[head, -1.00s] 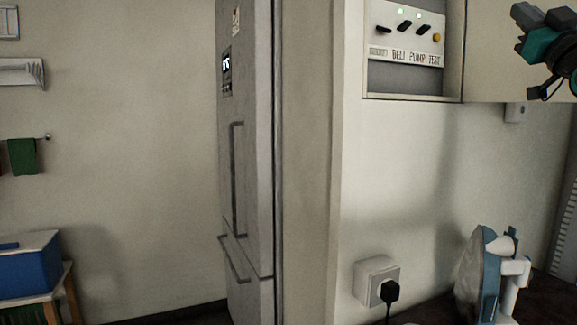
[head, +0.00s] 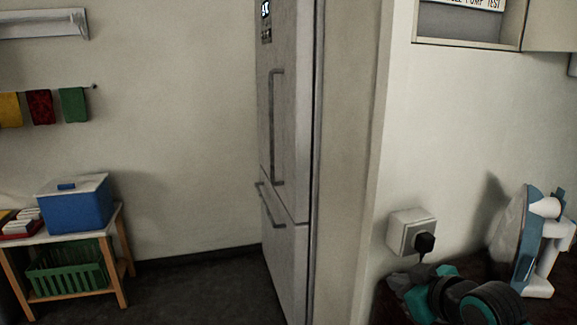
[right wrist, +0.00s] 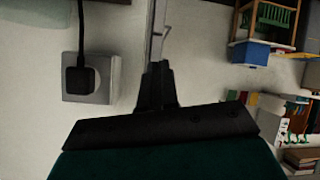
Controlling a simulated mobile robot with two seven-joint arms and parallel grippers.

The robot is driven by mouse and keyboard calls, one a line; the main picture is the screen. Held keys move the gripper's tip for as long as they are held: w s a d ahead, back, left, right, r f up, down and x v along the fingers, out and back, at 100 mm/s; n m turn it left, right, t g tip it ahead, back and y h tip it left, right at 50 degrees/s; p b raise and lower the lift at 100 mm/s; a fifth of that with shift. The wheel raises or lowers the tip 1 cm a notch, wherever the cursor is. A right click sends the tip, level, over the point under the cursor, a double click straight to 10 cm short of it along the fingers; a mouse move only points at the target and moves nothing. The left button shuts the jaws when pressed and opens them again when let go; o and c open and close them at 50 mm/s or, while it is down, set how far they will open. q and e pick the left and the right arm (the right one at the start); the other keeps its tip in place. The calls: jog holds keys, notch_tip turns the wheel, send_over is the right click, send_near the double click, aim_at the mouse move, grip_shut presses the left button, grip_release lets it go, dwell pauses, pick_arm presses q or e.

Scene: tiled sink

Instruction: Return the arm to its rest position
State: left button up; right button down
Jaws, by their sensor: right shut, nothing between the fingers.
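My right arm shows low at the right in the head view, with its dark and teal right gripper (head: 424,292) below the wall socket and left of the iron. In the right wrist view the dark fingers of the right gripper (right wrist: 157,84) are shut together with nothing between them. My left gripper is in neither view.
A wall socket (head: 408,232) with a black plug (head: 424,242) is just above my right gripper. A blue and white iron (head: 530,240) stands to its right. A tall fridge (head: 285,130) is left of the wall edge. A blue box (head: 75,208) sits on a wooden table (head: 112,222) at the far left.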

jog(key=s+f+m+g+h, duration=0.3)
jog(key=s+f, duration=0.4)
jog(key=s, duration=0.8)
jog(key=s+f+m+g, duration=0.2)
jog(key=s+f+g, duration=0.35)
jog(key=s, duration=0.85)
pick_arm(q)
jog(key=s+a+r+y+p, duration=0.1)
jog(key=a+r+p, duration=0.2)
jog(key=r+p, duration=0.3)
jog(key=p, duration=0.5)
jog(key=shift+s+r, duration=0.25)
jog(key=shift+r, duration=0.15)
pick_arm(e)
jog(key=w+a+r+t+y, duration=0.1)
jog(key=w+a+t, duration=0.2)
jog(key=w+t, duration=0.4)
jog(key=shift+a+n+t, duration=0.2)
jog(key=shift+n+t, duration=0.1)
jog(key=shift+t, duration=0.15)
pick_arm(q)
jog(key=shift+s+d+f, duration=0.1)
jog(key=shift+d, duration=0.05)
pick_arm(e)
jog(key=shift+r, duration=0.1)
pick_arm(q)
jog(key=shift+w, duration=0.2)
